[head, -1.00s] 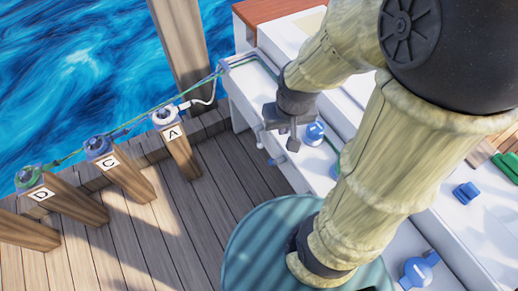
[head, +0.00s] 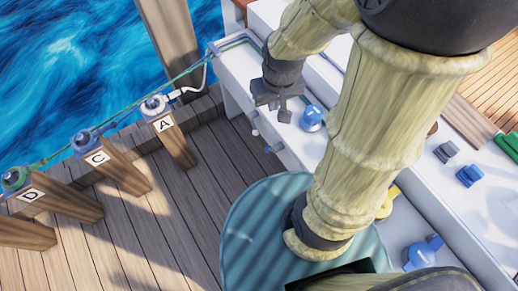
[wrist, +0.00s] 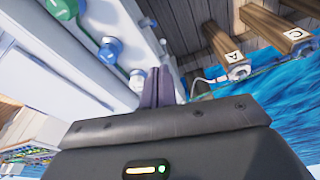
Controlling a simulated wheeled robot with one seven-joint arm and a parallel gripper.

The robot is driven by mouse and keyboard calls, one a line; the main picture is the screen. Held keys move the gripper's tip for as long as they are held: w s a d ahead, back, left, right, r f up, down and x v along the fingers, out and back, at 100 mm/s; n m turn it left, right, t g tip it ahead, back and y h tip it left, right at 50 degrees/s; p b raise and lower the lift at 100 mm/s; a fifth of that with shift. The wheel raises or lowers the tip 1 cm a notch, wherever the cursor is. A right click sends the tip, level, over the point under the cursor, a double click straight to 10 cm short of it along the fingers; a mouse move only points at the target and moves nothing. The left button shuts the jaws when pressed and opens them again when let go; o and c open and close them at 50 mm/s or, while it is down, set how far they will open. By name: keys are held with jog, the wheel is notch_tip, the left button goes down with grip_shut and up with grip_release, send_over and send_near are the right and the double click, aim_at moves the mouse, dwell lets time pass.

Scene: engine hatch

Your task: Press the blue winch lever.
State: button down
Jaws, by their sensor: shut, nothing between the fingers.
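My gripper (head: 285,112) hangs over the edge of the white deck ledge in the head view, shut and empty. Its closed dark fingers (wrist: 158,86) also show in the wrist view. A round blue winch-like fitting (head: 312,118) sits on the ledge just right of the fingers, apart from them in the picture. A small blue lever (head: 273,149) sticks out of the ledge's side wall below. Another blue fitting with a protruding handle (head: 422,252) is at the lower right. I cannot tell for certain which of these is the winch lever. My arm hides part of the ledge.
Wooden posts marked A (head: 163,124), C (head: 97,158) and D (head: 30,194) stand at the left with a green line along them. A blue cleat-like piece (head: 469,175) and a grey one (head: 446,152) sit at the right. The plank floor (head: 150,215) is open.

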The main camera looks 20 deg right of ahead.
aim_at(271, 149)
jog(key=w+a+f+n+h+b, duration=0.2)
jog(key=w+a+f+n+b, duration=0.1)
jog(key=f+b, duration=0.7)
jog(key=w+a+f+n+g+h+b, duration=0.1)
jog(key=w+a+f+n+h+b, duration=0.2)
jog(key=f+b, duration=0.8)
jog(key=w+a+f+n+h+b, duration=0.2)
jog(key=w+a+f+n+b, duration=0.2)
jog(key=f+b, duration=0.7)
jog(key=w+f+n, duration=0.2)
jog(key=w+f, duration=0.1)
jog(key=f, duration=0.3)
jog(key=shift+f+g, duration=0.3)
jog(key=shift+g, duration=0.1)
jog(key=shift+w+a, duration=0.1)
jog(key=d+r+b+x, duration=0.1)
jog(key=b+x, duration=0.5)
jog(key=x, duration=0.6)
jog(key=shift+s+d+b, duration=0.3)
jog(key=shift+s+d, duration=0.3)
jog(key=shift+d, duration=0.35)
jog(key=shift+n+p, duration=0.3)
jog(key=shift+p, duration=0.1)
jog(key=shift+f, duration=0.1)
